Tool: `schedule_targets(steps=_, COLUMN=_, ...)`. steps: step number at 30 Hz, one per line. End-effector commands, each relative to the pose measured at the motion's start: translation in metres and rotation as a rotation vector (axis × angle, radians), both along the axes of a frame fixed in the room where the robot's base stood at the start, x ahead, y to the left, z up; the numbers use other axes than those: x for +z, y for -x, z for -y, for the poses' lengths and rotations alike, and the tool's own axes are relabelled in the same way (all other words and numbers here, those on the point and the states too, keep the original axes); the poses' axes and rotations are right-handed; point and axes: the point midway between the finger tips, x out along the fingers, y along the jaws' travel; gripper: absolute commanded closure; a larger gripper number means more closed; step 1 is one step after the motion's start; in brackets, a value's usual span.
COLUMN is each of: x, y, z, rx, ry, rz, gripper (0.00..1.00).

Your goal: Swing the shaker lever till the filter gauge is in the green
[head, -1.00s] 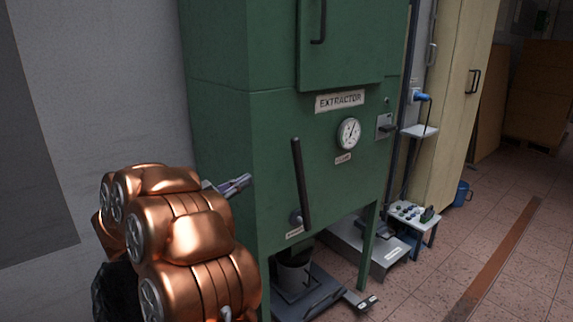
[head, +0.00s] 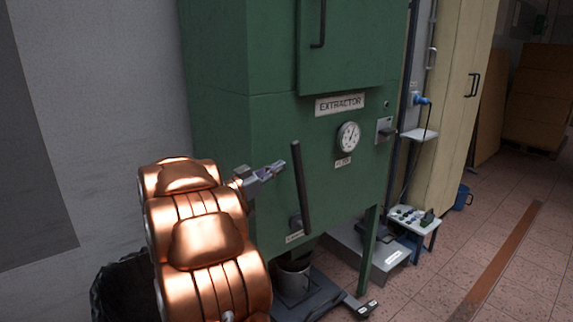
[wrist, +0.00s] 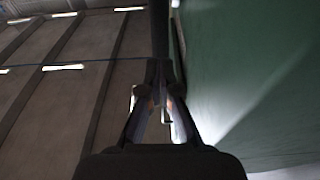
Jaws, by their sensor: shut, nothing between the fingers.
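The shaker lever (head: 301,190) is a dark bar on the front of the green extractor cabinet (head: 230,120), tilted with its top slightly to the left. Its pivot is at the lower end, above a small label. The round white filter gauge (head: 348,137) sits to the upper right of the lever; its needle and colour zones are too small to read. My gripper (head: 280,165) is shut and empty, just left of the lever's upper part. In the wrist view my gripper (wrist: 164,100) shows shut fingers, with the dark lever (wrist: 159,30) just beyond; contact cannot be told.
A bucket (head: 293,282) stands under the cabinet. A small table with knobs (head: 412,217) and a blue bin (head: 462,197) stand to the right. A black bag-like container (head: 122,285) is at lower left. The floor at right is open.

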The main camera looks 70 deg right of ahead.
Motion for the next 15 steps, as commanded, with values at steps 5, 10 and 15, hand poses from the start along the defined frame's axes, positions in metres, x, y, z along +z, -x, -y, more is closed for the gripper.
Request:
schedule_targets(steps=5, x=0.003, y=0.010, z=0.016, rx=-0.003, ry=0.002, rz=0.001, gripper=1.00)
schedule_targets(steps=10, x=0.006, y=0.014, z=0.024, rx=0.000, ry=0.002, rz=0.001, gripper=1.00)
schedule_targets(steps=15, x=0.006, y=0.015, z=0.027, rx=0.001, ry=0.000, rz=0.001, gripper=1.00)
